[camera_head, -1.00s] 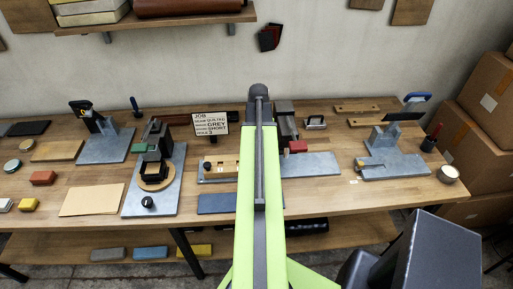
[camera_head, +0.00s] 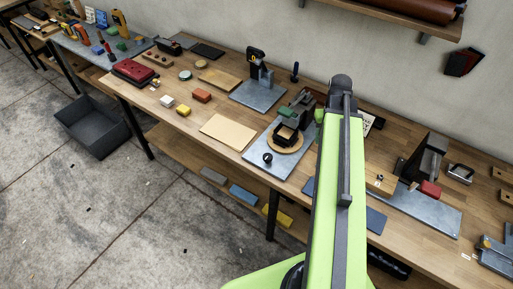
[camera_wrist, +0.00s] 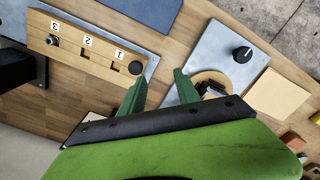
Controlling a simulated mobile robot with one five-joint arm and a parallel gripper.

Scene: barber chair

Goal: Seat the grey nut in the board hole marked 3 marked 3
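The wooden board (camera_wrist: 95,45) shows upside down in the wrist view, with marks 3, 2 and 1 from left to right. A small grey metallic piece, looking like the grey nut (camera_wrist: 53,41), is at the hole marked 3; I cannot tell how deep it sits. In the head view the board's right end (camera_head: 377,186) shows beside my arm, which hides the rest. My gripper (camera_wrist: 158,88) has its green fingers apart, empty, near the board's 1 end.
A grey fixture plate (camera_head: 262,160) with a round wooden disc and black knob is left of my arm. A vise with a red block (camera_head: 430,189) stands to the right. A tan sheet (camera_head: 228,131) and coloured blocks lie further left. A dark bin (camera_head: 92,128) is on the floor.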

